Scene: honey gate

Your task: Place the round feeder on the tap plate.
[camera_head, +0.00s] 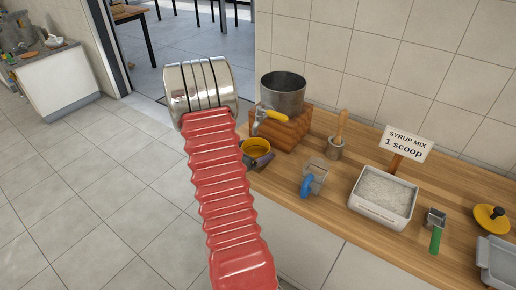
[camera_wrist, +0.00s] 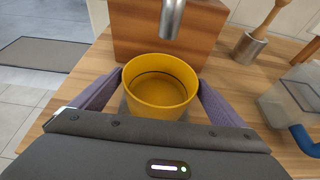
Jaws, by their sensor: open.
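The round feeder (camera_wrist: 160,96), a yellow open-topped tub, stands upright below the tap spout (camera_wrist: 172,18) in the wrist view. It looks empty. In the head view the feeder (camera_head: 256,146) shows at the counter's left end, partly hidden by my gripper (camera_head: 258,161). My gripper (camera_wrist: 161,82) is open, with one purple-grey finger on each side of the feeder. I cannot tell whether the fingers touch it. A sliver of grey surface, possibly the tap plate (camera_wrist: 123,112), shows by the feeder's base; most of it is hidden.
A steel pot (camera_head: 283,92) with a yellow-handled tap sits on a wooden block (camera_head: 292,128) behind the feeder. To the right are a mortar (camera_head: 335,149), a clear jug (camera_head: 316,176), a white powder tub (camera_head: 382,199), a scoop (camera_head: 435,236) and a yellow lid (camera_head: 491,217).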

